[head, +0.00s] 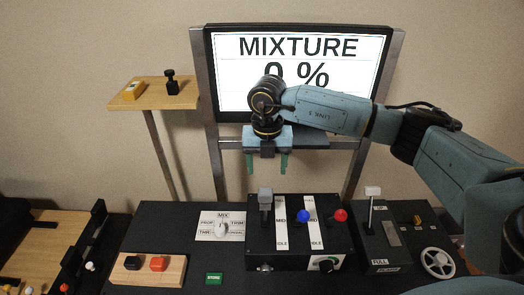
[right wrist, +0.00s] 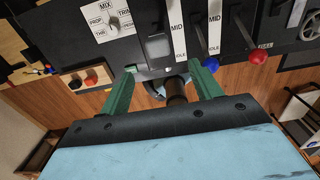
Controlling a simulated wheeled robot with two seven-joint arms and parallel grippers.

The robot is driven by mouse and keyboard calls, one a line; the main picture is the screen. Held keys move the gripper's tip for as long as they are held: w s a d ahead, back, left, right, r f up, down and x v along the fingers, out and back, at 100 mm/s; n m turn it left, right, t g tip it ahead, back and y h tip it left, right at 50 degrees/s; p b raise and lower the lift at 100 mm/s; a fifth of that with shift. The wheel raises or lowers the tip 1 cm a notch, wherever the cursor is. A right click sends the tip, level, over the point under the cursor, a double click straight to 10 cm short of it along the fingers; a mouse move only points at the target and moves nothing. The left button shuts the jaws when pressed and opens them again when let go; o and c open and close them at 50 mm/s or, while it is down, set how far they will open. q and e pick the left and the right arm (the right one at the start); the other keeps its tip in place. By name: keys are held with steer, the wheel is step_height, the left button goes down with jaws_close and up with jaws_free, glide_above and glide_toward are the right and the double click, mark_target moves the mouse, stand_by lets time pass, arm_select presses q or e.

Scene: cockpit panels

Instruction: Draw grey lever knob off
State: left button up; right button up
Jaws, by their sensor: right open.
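The grey lever knob (head: 265,195) is a block on the left lever of the black throttle box (head: 300,258), at the upper end of its slot beside a MID/IDLE strip. It also shows in the right wrist view as a grey block (right wrist: 160,47) just beyond the fingers. My right gripper (head: 266,164) is open and empty, with its green fingers pointing down above the grey knob and apart from it. Its fingers also show in the right wrist view (right wrist: 165,82). My left gripper is not in view.
A blue knob (head: 303,216) and a red knob (head: 341,215) stand right of the grey one. A MIX selector (head: 222,227) lies to the left. The screen (head: 298,50) behind reads MIXTURE 0 %. A white-topped lever (head: 373,191) stands farther right.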

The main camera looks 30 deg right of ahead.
mark_target(265, 191)
step_height(265, 191, down, 4)
steer(key=shift+w+r, duration=0.1)
step_height(265, 191, down, 6)
steer(key=shift+r+p, duration=0.25)
steer(key=shift+p, duration=0.35)
steer(key=shift+w+f, duration=0.1)
steer(key=shift+f, duration=0.55)
steer(key=shift+c, duration=0.4)
steer(key=c, duration=0.9)
steer(key=shift+o, duration=1)
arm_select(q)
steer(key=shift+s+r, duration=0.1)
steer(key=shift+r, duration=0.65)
arm_select(e)
steer(key=shift+r, duration=0.1)
steer(key=c, duration=0.3)
